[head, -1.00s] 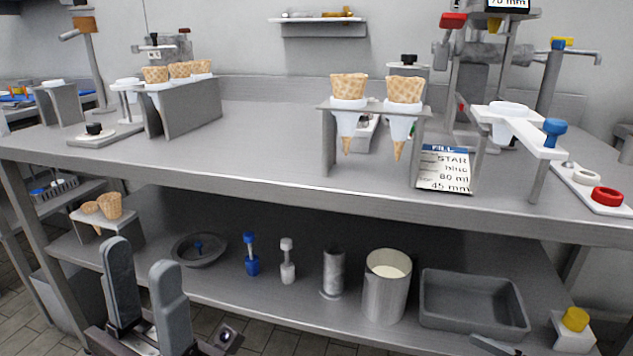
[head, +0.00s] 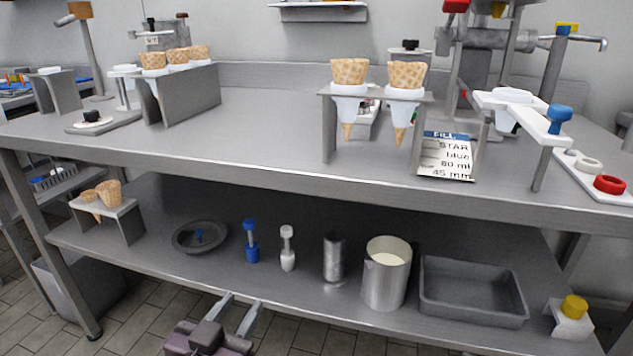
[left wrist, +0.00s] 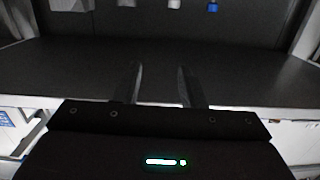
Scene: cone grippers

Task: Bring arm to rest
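My left gripper (head: 241,302) is at the bottom of the head view, in front of the lower shelf's front edge. Its two grey fingers stand apart, with nothing between them. The left wrist view also shows the two fingers (left wrist: 160,72) apart and empty, with a dark flat surface beyond them. My right gripper is not in view.
A steel bench (head: 270,165) holds a stand with two cones (head: 377,95). On the lower shelf (head: 170,262) stand a round dish (head: 199,237), a blue tool (head: 250,242), a white tool (head: 288,250), a steel jug (head: 386,285) and a grey tray (head: 472,290). Floor is free at bottom left.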

